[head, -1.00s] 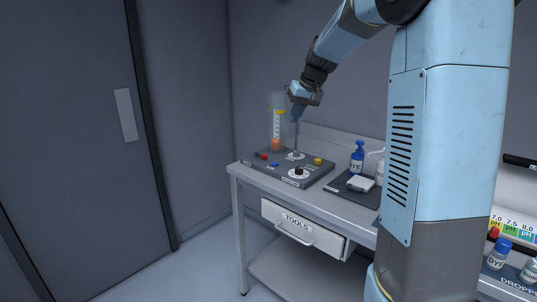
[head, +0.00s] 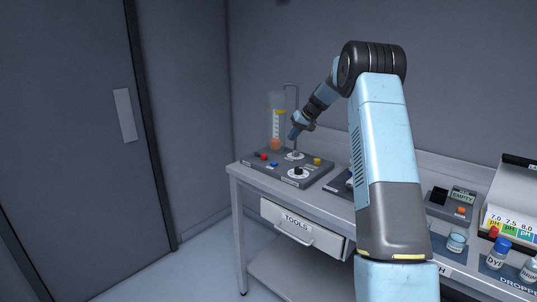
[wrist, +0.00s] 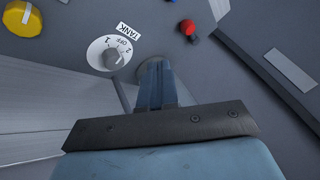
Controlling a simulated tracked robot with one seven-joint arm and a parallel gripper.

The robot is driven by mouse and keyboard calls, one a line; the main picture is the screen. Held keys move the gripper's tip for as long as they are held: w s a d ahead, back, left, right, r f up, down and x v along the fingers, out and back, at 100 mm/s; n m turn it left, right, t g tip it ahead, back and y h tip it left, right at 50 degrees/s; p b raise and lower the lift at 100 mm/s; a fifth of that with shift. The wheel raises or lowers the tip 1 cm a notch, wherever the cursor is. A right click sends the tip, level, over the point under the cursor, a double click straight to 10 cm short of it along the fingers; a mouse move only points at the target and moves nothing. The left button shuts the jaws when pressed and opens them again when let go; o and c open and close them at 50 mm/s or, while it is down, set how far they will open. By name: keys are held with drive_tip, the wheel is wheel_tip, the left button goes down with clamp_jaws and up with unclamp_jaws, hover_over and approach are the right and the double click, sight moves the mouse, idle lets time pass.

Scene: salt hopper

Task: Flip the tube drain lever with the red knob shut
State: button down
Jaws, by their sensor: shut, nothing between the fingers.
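The red knob (head: 264,156) sits near the left back of the dark control panel (head: 283,178). It also shows in the wrist view (wrist: 188,27), at the upper right of the fingers with a small dark part beside it. The lever's exact angle is too small to tell. My gripper (head: 292,136) is shut and empty, above the back of the panel and to the right of the red knob, apart from it. In the wrist view the closed fingertips (wrist: 157,70) appear near the TANK dial (wrist: 109,52).
A clear tube (head: 276,112) with orange at its bottom stands behind the panel, beside a thin upright pipe (head: 296,95). A blue knob (head: 274,164), a yellow knob (head: 318,161) and a black knob (head: 298,171) are on the panel. A tools drawer (head: 300,228) is below.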

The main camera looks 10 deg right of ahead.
sight(261, 156)
idle(0.3)
drive_tip(key=x, duration=0.9)
drive_tip(key=a, duration=0.1)
drive_tip(key=a+f, duration=0.1)
drive_tip(key=a, duration=0.1)
drive_tip(key=shift+w, duration=0.15)
drive_tip(key=shift+a+f, duration=0.25)
drive_tip(key=shift+a, duration=0.45)
